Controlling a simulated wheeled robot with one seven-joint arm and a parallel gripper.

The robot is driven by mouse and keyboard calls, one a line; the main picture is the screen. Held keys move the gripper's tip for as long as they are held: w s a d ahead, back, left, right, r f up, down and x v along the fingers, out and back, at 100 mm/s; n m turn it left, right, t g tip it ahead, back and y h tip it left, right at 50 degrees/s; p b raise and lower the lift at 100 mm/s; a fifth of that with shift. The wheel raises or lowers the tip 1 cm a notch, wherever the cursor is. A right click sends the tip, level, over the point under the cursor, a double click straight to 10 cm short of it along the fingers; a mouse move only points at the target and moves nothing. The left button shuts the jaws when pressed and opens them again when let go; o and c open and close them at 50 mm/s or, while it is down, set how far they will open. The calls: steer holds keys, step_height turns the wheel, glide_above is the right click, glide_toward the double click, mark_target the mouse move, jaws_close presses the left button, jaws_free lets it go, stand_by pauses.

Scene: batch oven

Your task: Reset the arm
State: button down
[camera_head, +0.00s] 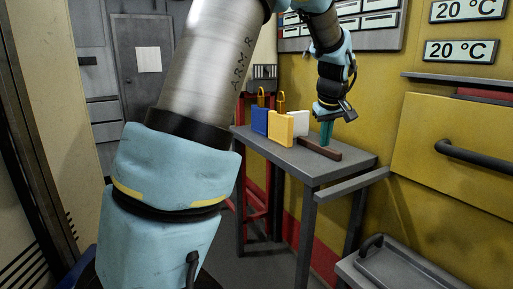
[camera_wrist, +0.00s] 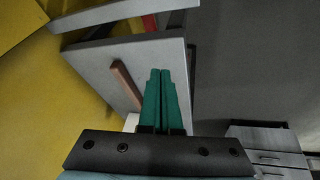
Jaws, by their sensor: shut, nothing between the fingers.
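My arm reaches from the foreground over to a small grey table (camera_head: 346,170). My gripper (camera_head: 326,136) hangs fingers-down over the right part of the table, close to a brown bar (camera_head: 320,149) lying there. In the wrist view the green fingers of my gripper (camera_wrist: 161,74) are pressed together with nothing between them. The brown bar (camera_wrist: 127,86) lies on the grey tabletop (camera_wrist: 95,62) left of the fingers, apart from them in that view.
A blue block (camera_head: 260,121), a yellow block (camera_head: 281,128) and a white block (camera_head: 300,122) stand on the table. The yellow oven wall with a handled door (camera_head: 445,135) is at right. A grey tray (camera_head: 405,275) is at lower right. A grey door (camera_head: 140,70) stands behind.

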steer(key=s+a+f+m+g, duration=0.1)
steer(key=s+a+f, duration=0.25)
steer(key=a, duration=0.55)
steer(key=s+a+f+m+g, duration=0.15)
steer(key=s+a, duration=0.25)
steer(key=a, duration=0.5)
steer(key=s+a+f+p, duration=0.1)
steer(key=s+a+f, duration=0.3)
steer(key=s+a, duration=0.5)
steer(key=s+m, duration=0.1)
steer(key=s, duration=0.1)
steer(key=shift+s+f+y, duration=0.3)
steer(key=shift+f+y, duration=0.05)
steer(key=shift+y, duration=0.05)
steer(key=shift+a+g, duration=0.1)
steer(key=shift+g, duration=0.15)
